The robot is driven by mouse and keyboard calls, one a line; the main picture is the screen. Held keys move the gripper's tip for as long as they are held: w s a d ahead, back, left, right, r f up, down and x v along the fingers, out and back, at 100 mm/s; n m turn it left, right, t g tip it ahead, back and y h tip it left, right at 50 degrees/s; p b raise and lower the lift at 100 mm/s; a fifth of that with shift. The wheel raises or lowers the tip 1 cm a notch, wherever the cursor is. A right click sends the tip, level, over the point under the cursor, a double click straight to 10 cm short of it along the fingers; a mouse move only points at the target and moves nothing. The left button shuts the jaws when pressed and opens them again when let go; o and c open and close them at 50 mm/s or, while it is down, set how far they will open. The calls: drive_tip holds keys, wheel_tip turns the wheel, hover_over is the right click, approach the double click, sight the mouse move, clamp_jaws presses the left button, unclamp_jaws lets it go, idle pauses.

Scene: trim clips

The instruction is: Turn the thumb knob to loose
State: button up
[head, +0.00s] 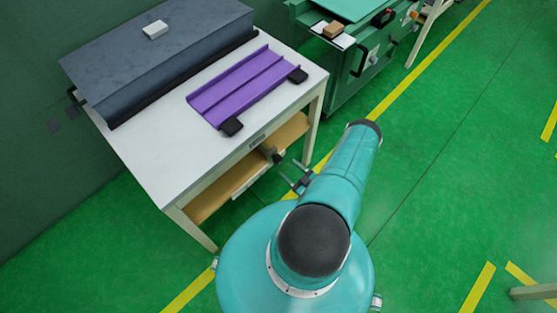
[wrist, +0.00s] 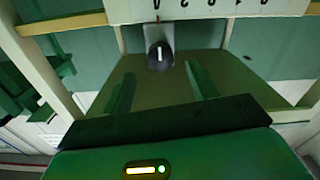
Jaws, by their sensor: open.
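The thumb knob (wrist: 160,55) is black and round with a white mark on its face. In the wrist view it sits on a grey mount below a white marked plate (wrist: 210,8), whose characters look upside down. In the head view a small dark knob (head: 278,157) shows under the front edge of the white table. My gripper (wrist: 159,74) is open, its two green fingers apart with nothing between them. In the wrist view the knob appears just beyond the fingertips, between their lines; contact does not show. In the head view my gripper (head: 297,180) is just right of the knob.
The white table (head: 160,150) holds a purple channelled panel (head: 240,88) with black clips and a grey block (head: 160,55). A wooden shelf (head: 205,203) lies below the tabletop. Table legs stand close by. Green floor is open to the right.

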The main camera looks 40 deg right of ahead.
sight(280, 162)
drive_tip(key=w, duration=0.7)
drive_tip(key=shift+a, duration=0.1)
drive_tip(key=shift+c, duration=0.3)
drive_tip(key=c, duration=0.9)
